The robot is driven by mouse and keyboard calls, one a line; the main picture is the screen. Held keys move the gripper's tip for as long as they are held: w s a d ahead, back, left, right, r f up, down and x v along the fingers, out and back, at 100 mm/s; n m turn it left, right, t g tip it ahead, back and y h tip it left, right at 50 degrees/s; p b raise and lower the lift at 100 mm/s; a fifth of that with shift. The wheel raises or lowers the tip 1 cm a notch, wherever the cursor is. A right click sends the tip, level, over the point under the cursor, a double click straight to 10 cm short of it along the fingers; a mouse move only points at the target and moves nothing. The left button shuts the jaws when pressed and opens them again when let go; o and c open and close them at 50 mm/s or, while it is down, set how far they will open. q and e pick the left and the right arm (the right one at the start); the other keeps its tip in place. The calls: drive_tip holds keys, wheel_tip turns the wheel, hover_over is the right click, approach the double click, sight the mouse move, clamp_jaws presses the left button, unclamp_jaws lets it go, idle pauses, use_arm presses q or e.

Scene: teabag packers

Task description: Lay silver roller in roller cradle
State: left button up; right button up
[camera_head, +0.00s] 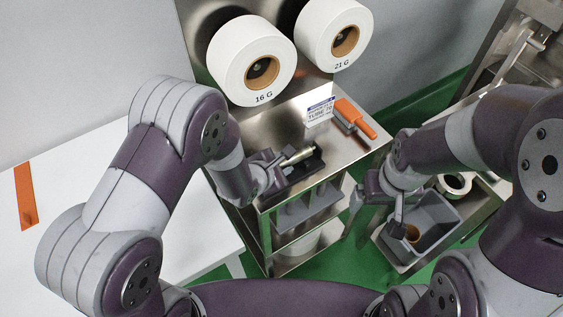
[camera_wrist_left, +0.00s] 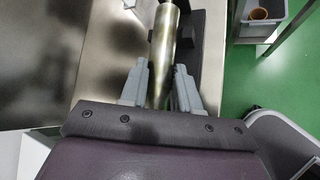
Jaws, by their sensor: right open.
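The silver roller (camera_head: 297,157) is a slim, shiny rod with a tapered near end. It also shows in the left wrist view (camera_wrist_left: 164,42). The black roller cradle (camera_head: 304,171) lies on the steel table top, under and beside the roller. In the wrist view the cradle (camera_wrist_left: 200,50) shows mostly right of the roller. My left gripper (camera_head: 276,164) is shut on the roller's near end, with a finger on each side (camera_wrist_left: 161,88). Whether the roller touches the cradle is hard to tell. My right gripper (camera_head: 397,216) is open, over the grey bin.
Two white paper rolls, 16 G (camera_head: 252,62) and 21 G (camera_head: 334,36), hang on the steel back panel. The grey bin (camera_head: 447,221) is at right. A white table (camera_head: 80,240) is at left.

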use_arm(q)
drive_tip(key=o, duration=0.4)
drive_tip(key=shift+s+r, duration=0.1)
drive_tip(key=v, duration=1.2)
drive_tip(key=s+a+f+m+g+y, duration=0.35)
drive_tip(key=s+a+m, duration=0.2)
drive_tip(key=m, duration=0.95)
drive_tip(key=a+r+m+g, duration=0.1)
drive_tip(key=a+r+m, duration=0.1)
drive_tip(key=s+a+r+m+g+y, duration=0.1)
drive_tip(key=a+r+m, duration=0.1)
drive_tip(key=m, duration=0.1)
drive_tip(key=a+r+m+g, duration=0.2)
drive_tip(key=shift+s+a+r+y+p, duration=0.2)
drive_tip(key=shift+a+y+p, duration=0.1)
drive_tip(key=shift+p, duration=0.1)
